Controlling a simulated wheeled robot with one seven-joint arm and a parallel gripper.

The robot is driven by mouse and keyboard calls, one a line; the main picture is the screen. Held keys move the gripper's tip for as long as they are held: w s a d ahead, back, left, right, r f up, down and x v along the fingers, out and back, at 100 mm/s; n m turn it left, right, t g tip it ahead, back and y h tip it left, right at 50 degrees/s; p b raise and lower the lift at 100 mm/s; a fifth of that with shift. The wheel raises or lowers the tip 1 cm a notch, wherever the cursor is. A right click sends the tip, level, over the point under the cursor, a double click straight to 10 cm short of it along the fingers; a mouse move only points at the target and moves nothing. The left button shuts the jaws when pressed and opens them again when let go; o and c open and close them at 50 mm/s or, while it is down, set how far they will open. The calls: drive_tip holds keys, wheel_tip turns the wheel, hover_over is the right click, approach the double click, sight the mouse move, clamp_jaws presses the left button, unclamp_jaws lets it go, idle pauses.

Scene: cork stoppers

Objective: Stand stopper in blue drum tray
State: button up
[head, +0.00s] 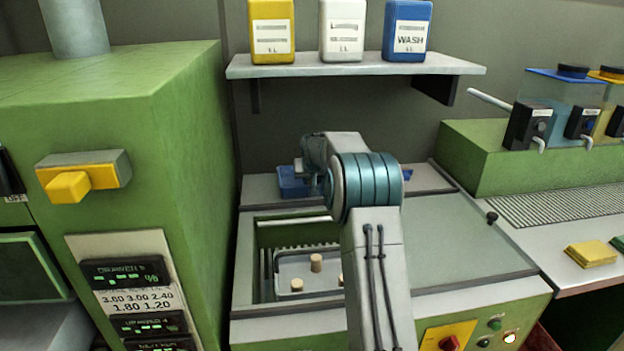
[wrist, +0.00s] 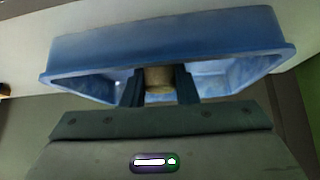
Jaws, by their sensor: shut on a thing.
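The blue tray (head: 293,182) stands on the light ledge behind the sunken bay, partly hidden by my arm in the head view. In the wrist view the blue tray (wrist: 165,47) spans the upper part of the picture. My gripper (wrist: 160,88) is shut on a tan cork stopper (wrist: 158,79), one dark finger on each side. The stopper and fingertips overlap the tray's inside there; I cannot tell whether the stopper touches the floor of the tray. In the head view my arm hides the held stopper.
A grey tray (head: 290,266) in the sunken bay holds several other cork stoppers, one standing (head: 316,262). A shelf (head: 355,70) with yellow, white and blue bottles hangs above the ledge. A tall green cabinet (head: 190,150) stands at the left. The grey cover (head: 450,235) on the right is clear.

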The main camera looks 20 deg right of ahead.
drive_tip(key=o, duration=0.9)
drive_tip(key=shift+r, duration=0.1)
drive_tip(key=shift+s+r, duration=0.1)
drive_tip(key=shift+r, duration=0.15)
drive_tip(key=shift+v, duration=5.8)
